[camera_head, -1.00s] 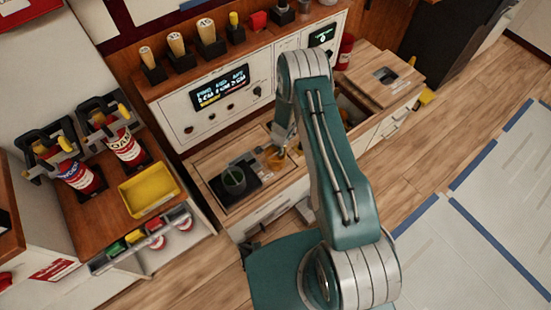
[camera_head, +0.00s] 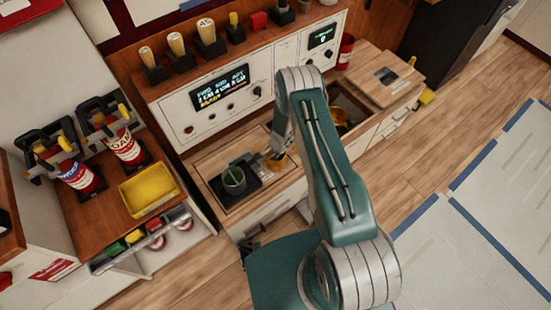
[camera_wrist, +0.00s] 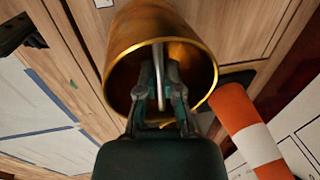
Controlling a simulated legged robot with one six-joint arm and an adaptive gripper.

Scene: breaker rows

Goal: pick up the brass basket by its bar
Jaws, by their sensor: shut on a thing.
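The brass basket (camera_wrist: 120,38) fills the top middle of the wrist view, its round mouth toward the camera. A pale bar (camera_wrist: 158,75) runs across the mouth. The fingers of my gripper (camera_wrist: 160,85) are shut on this bar, reaching inside the rim. In the head view the basket (camera_head: 277,163) shows as a small brass patch below my gripper (camera_head: 276,152), at the wooden counter near the dark tray. My arm hides part of it, and I cannot tell whether it touches the counter.
A yellow tray (camera_head: 149,190) lies farther left. A panel with a display (camera_head: 219,88) rises behind the counter. An orange-and-white striped thing (camera_wrist: 248,130) is close beside the basket in the wrist view.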

